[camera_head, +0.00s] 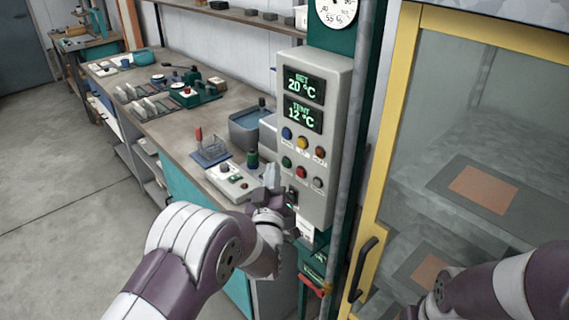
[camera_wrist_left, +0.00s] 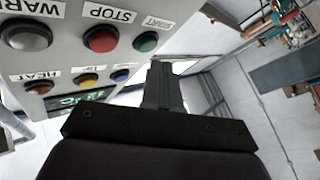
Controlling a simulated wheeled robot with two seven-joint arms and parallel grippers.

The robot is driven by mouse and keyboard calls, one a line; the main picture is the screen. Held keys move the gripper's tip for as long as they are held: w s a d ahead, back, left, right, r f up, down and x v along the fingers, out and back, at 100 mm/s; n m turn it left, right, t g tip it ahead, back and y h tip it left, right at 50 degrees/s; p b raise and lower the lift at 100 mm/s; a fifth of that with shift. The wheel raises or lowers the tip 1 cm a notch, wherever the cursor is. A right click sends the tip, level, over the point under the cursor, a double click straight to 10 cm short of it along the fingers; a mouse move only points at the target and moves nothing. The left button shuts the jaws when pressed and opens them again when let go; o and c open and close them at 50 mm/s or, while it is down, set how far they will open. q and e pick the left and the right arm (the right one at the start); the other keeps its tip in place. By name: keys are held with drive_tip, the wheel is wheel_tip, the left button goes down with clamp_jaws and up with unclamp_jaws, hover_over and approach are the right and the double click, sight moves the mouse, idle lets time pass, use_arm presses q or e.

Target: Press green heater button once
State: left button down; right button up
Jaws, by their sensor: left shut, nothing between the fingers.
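A grey control panel (camera_head: 322,120) is mounted on a dark green post. Its green button (camera_head: 286,161) is at the left of the lower row, beside a red and a grey one. In the left wrist view, the green button (camera_wrist_left: 145,42) has a START label and the panel appears upside down. My left gripper (camera_head: 271,172) is shut and empty, with its fingers just left of and slightly below the green button. In the left wrist view its fingertips (camera_wrist_left: 160,66) are near the green button, with a visible gap in the picture. My right gripper is outside the view.
A yellow-framed glass door (camera_head: 385,150) with a black handle is at the right. A workbench (camera_head: 185,135) with tools and trays stands behind my left arm.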

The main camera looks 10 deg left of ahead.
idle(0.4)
use_arm(q)
drive_tip(key=shift+w+d+b, duration=0.25)
drive_tip(key=shift+w+b, duration=0.1)
drive_tip(key=shift+b, duration=0.05)
drive_tip(key=shift+w+d+b, duration=0.25)
drive_tip(key=shift+w+b, duration=0.05)
drive_tip(key=shift+b, duration=0.05)
idle(0.6)
drive_tip(key=shift+s+a, duration=0.1)
idle(0.3)
drive_tip(key=shift+s+a, duration=0.4)
drive_tip(key=shift+s, duration=0.2)
drive_tip(key=shift+s+a, duration=0.8)
drive_tip(key=shift+s, duration=0.2)
drive_tip(key=shift+s+a, duration=0.75)
drive_tip(key=shift+s, duration=0.2)
